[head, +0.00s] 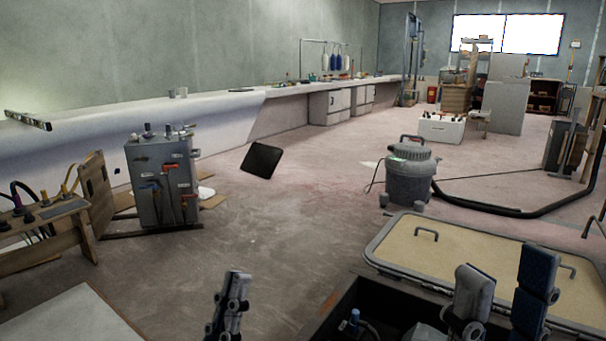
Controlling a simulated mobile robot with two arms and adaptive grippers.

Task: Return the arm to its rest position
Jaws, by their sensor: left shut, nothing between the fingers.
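My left gripper (238,276) is at the bottom of the head view, left of centre. Its dark fingers point up and lie together, shut with nothing between them. It shows in front of the bare floor and touches nothing that I can see. My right gripper (505,275) is at the lower right. Its two thick fingers, one pale grey and one bluish, stand apart with a gap and hold nothing visible. They show in front of a tan panel (470,250) with a grey frame and handles. The lower parts of both arms are cut off by the picture edge.
A dark open recess (385,290) with a blue-topped item lies left of the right gripper. A pale flat surface (75,318) is at lower left. A grey cabinet (150,205) and wooden stand (40,225) are left; a grey drum (410,182) stands beyond the panel. Mid-floor is mostly clear.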

